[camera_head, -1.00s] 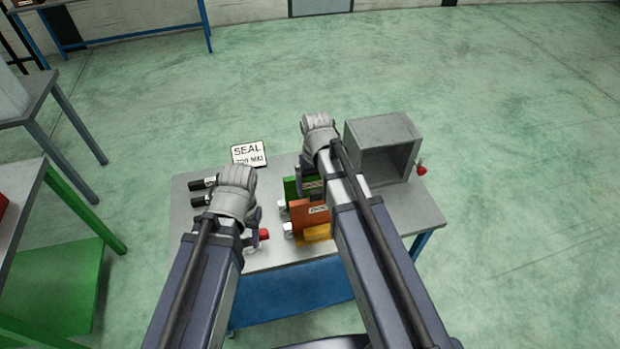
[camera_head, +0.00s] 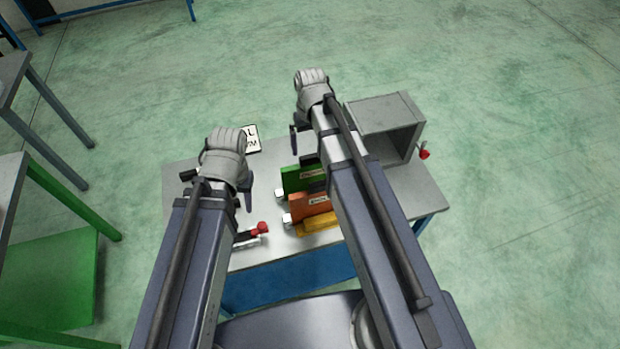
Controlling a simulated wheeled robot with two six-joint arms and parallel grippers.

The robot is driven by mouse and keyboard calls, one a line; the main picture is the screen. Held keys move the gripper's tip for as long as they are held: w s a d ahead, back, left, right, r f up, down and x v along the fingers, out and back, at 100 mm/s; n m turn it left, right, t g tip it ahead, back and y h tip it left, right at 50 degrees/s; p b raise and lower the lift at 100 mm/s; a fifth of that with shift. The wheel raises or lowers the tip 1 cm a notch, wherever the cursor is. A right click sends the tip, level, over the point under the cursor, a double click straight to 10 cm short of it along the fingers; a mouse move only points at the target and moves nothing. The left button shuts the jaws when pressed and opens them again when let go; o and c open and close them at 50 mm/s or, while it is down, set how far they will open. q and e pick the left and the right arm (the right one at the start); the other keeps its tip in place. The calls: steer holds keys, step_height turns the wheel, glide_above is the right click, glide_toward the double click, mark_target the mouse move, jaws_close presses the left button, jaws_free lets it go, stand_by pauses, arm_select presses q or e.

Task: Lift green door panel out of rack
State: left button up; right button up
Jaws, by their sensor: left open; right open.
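The green door panel (camera_head: 290,180) stands upright on the table, behind the orange panel (camera_head: 297,208) and a yellow panel (camera_head: 318,224). My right forearm covers their right sides, and the rack's body is mostly hidden. My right gripper (camera_head: 307,141) is open, above and just beyond the green panel. One dark finger shows at its left; the other is hidden. I see no hold on the panel. My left gripper (camera_head: 226,190) is open over the table's left part, apart from the panels. Its wrist hides most of it.
A grey open-fronted box (camera_head: 383,112) with a red knob (camera_head: 424,153) stands at the table's back right. A red-tipped item (camera_head: 262,228) lies left of the orange panel. A sign (camera_head: 250,138) is partly hidden behind my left wrist. The right table surface (camera_head: 410,192) is clear.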

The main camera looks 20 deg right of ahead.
mark_target(310, 156)
steer(key=shift+w+f+b, duration=0.15)
steer(key=shift+f+b, duration=0.25)
steer(key=shift+f, duration=0.45)
arm_select(q)
steer(key=shift+f, duration=0.7)
arm_select(e)
steer(key=shift+r, duration=0.1)
arm_select(q)
steer(key=shift+f, duration=0.1)
arm_select(e)
step_height(310, 156, down, 5)
steer(key=b, duration=0.5)
steer(key=shift+w+d, duration=0.1)
arm_select(q)
step_height(310, 156, down, 5)
arm_select(e)
steer(key=shift+c, duration=0.4)
jaws_close()
